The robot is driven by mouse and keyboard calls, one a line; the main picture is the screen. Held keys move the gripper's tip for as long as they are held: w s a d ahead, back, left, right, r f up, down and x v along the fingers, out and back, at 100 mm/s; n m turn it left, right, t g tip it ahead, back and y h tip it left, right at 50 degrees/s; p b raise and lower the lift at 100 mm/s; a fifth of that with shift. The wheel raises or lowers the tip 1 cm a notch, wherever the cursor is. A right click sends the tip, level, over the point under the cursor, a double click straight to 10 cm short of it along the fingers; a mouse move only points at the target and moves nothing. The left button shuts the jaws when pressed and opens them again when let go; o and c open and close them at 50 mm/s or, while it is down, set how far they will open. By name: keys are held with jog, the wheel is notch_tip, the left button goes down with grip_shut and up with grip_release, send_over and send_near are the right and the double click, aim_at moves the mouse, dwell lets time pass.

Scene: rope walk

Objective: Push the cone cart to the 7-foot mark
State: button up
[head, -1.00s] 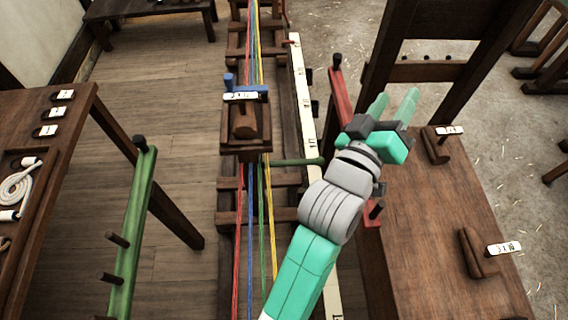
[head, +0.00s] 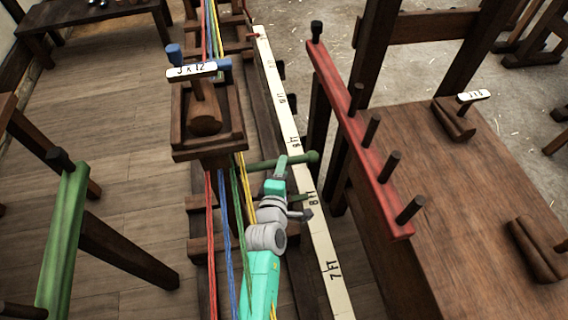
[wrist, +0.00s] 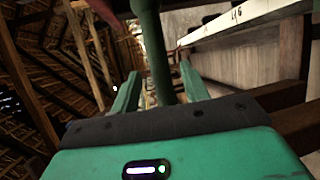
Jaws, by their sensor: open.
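The cone cart (head: 208,135) is a dark wooden box on the rail, carrying a wooden cone and a "3 x 12" label. Its green handle (head: 268,162) sticks out to the right, ending in a knob over the white measuring strip (head: 300,155), between the 9 and 8 marks. The 7 FT mark (head: 333,270) lies nearer to me. My gripper (head: 281,166) is at the handle, with its jaws open. In the wrist view the green handle (wrist: 155,45) runs between the open fingers; I cannot tell whether they touch it.
Red, blue, green and yellow strands run along the rail under the cart. A red pegged rail (head: 360,140) and a wooden bench (head: 450,180) stand to the right. The strip toward me looks clear beyond my arm.

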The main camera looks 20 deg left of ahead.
jog(key=b+x, duration=0.1)
jog(key=x, duration=0.2)
jog(key=shift+w+f, duration=0.2)
jog(key=shift+w, duration=0.05)
jog(key=shift+w+a+r, duration=0.1)
jog(key=shift+w, duration=0.05)
grip_shut()
